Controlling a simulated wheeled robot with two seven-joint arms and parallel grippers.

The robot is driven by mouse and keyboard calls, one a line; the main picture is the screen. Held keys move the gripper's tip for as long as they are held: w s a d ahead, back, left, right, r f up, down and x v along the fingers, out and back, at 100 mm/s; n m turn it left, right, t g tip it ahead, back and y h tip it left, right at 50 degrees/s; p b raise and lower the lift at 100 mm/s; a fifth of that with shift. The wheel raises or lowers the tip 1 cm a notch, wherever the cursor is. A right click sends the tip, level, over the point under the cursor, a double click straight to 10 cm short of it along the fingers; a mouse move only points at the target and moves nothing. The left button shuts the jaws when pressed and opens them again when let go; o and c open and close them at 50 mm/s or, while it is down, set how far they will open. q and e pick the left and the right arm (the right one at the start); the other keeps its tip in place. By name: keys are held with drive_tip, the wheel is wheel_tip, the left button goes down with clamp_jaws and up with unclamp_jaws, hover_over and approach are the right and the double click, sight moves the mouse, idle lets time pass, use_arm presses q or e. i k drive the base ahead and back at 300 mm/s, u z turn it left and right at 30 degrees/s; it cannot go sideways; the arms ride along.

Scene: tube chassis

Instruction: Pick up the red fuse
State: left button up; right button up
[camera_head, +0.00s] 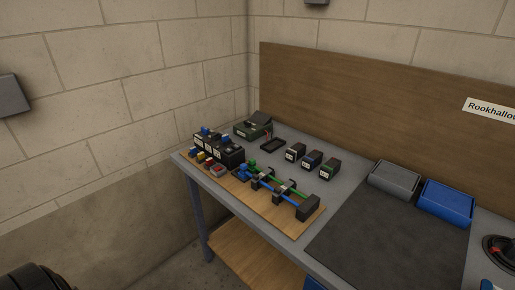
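A small red piece (217,170), which looks like the red fuse, sits at the front left of the bench in front of a black block (219,150). It is at the right end of a short row of small coloured pieces, with a yellow piece (200,157) to its left. It is too small to tell whether it is seated in a holder. Neither of my grippers is in view.
A wooden board (286,222) carries a blue and green rod assembly right of the red piece. Several small black modules (312,160) stand behind. A dark mat (385,235), a grey bin (393,180) and a blue bin (445,203) are at the right. A wooden panel (370,100) backs the bench.

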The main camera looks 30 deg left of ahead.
sight(208, 162)
drive_tip(key=u, duration=1.3)
